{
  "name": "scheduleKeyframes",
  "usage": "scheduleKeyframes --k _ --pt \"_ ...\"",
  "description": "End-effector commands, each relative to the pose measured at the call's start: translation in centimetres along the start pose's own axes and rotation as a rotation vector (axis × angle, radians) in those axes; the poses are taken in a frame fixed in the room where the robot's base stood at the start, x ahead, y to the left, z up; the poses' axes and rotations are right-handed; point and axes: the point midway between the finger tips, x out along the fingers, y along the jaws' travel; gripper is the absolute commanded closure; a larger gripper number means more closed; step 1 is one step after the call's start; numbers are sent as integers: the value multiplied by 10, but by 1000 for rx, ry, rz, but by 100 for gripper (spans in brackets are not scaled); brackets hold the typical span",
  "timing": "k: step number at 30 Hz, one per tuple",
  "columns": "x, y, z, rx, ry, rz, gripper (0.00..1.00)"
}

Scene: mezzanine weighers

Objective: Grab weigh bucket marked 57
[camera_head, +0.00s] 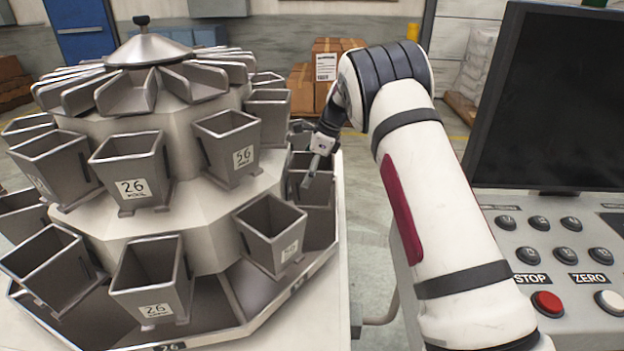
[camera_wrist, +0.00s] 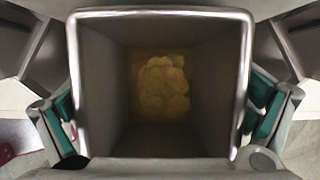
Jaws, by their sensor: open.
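No bucket marked 57 is readable in either view. In the wrist view, a square grey metal bucket (camera_wrist: 100,90) fills the middle, seen from above, with a pale yellowish lump (camera_wrist: 160,88) at its bottom. My gripper (camera_wrist: 163,118) is open, with one green-padded finger on each side of this bucket. I cannot tell whether the pads touch its walls. In the head view my gripper (camera_head: 318,162) is at the right side of the weigher, over a partly hidden bucket (camera_head: 316,188) whose label is out of sight.
The round weigher (camera_head: 210,225) carries two rings of buckets, including a bucket marked 56 (camera_head: 222,160) and a bucket marked 26 (camera_head: 128,165). A control panel (camera_head: 550,235) with a dark screen (camera_head: 570,100) stands at the right. Cartons (camera_head: 305,85) are on the floor behind.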

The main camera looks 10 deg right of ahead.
Motion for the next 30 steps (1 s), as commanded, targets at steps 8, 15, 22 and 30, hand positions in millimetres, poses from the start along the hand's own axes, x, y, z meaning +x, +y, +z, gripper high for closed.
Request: scheduleKeyframes --k 8,15,22,30 --pt "0 0 0 0 0 0 0" --pt "1 0 -1 0 0 0 16" --pt "2 1 -1 1 0 2 59" --pt "2 1 -1 2 0 4 59"
